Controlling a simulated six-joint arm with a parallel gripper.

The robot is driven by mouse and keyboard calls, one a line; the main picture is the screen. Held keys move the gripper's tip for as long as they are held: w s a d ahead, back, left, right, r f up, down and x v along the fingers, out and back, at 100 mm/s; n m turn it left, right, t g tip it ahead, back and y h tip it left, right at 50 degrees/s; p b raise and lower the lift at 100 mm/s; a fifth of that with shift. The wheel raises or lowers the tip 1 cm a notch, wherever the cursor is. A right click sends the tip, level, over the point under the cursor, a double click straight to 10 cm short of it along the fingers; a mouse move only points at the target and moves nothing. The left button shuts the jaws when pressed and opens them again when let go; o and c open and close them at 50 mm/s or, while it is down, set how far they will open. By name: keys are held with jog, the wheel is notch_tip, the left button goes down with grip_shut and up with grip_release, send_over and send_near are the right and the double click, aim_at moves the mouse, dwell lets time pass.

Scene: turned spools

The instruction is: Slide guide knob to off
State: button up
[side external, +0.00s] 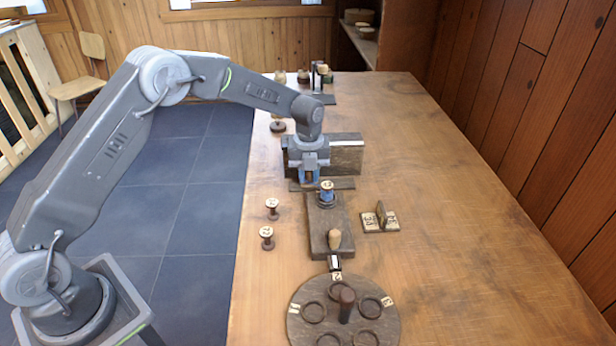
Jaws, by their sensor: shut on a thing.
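My gripper (309,178) points down at the dark upright wooden block (346,158), just above the low dark bar (342,184) at its foot. Its fingers are shut on what appears to be the guide knob, which is mostly hidden between them. A spool (326,191) with blue winding and a pale marked top stands upright on the dark base board (324,217), close to the right of and in front of my fingers.
Two marked spools (272,208) (267,237) stand left of the board. A round tray (296,325) with several ring seats and a dark centre post is in front. A small labelled stand (370,224) is at right. The right side of the table is clear.

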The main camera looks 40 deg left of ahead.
jog(key=shift+c, duration=0.5)
jog(key=shift+w+d, duration=1.3)
jog(key=o, duration=0.7)
notch_tip(320, 180, up, 7)
jog(key=shift+r, duration=0.1)
